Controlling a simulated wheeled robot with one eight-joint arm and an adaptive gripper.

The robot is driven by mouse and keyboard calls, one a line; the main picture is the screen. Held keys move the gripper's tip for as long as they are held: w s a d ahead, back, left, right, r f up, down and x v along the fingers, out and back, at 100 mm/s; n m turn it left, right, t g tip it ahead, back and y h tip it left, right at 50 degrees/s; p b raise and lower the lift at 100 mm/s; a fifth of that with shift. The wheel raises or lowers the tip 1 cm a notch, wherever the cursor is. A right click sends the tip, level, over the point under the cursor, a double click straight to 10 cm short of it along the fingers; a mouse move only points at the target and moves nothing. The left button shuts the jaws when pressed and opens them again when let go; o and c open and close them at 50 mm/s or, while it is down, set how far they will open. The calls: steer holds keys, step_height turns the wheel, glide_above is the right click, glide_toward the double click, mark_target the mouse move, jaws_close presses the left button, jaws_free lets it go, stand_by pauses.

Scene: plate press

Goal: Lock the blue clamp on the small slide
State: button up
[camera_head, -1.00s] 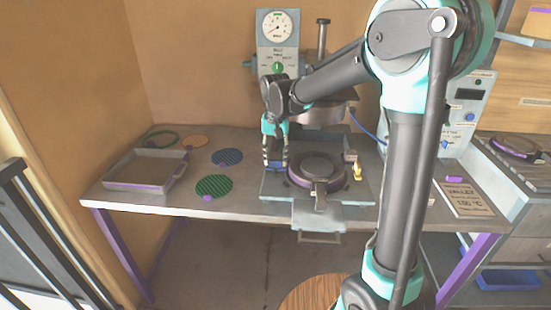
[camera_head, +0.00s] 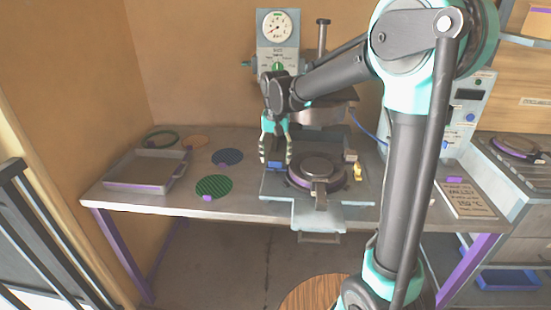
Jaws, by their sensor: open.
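My gripper (camera_head: 275,161) points down at the left side of the press's small slide (camera_head: 325,212), its fingers apart. The blue clamp (camera_head: 275,165) shows as a small blue piece low between and behind the fingers, partly hidden by them; I cannot tell whether the fingers touch it or how its lever stands. A round dark mould with a purple rim (camera_head: 314,170) sits on the slide, right of my gripper. A yellow clamp (camera_head: 357,170) stands at the slide's right side.
The press gauge panel (camera_head: 278,42) rises behind my gripper. A grey tray (camera_head: 147,187) and several round discs, including a green one (camera_head: 214,186), lie on the table at left. A control box (camera_head: 466,115) and a sign (camera_head: 465,197) are at right.

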step_height(320, 180, up, 11)
stand_by(0.4)
